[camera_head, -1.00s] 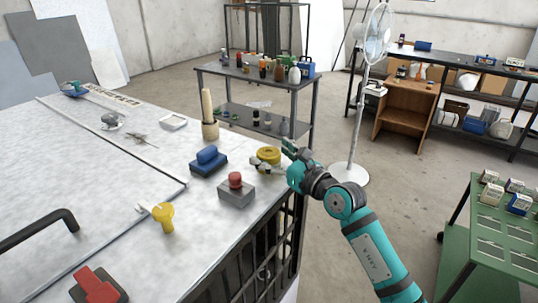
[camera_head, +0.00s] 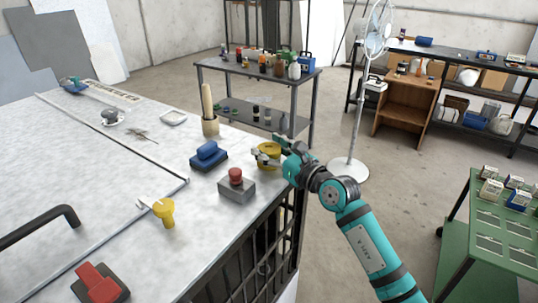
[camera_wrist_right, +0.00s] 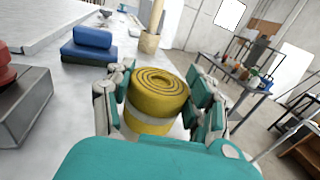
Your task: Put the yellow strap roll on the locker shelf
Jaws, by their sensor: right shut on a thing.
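The yellow strap roll (camera_head: 268,154) sits near the right edge of the white worktop. In the right wrist view the roll (camera_wrist_right: 157,95) is a coiled yellow band with a pale stripe around its side, upright between the fingers. My right gripper (camera_head: 270,151) comes in from the right and is shut on the roll; in the wrist view its fingers (camera_wrist_right: 160,100) stand on both sides of it. I cannot tell whether the roll still touches the worktop. No locker shelf can be clearly identified. My left gripper is not in view.
A blue block (camera_head: 208,157), a grey box with a red button (camera_head: 236,186) and a wooden-handled brush in a pot (camera_head: 209,115) stand close to the roll. A white fan (camera_head: 350,168), a wooden cabinet (camera_head: 408,100) and a green cart (camera_head: 490,235) stand beyond on the floor.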

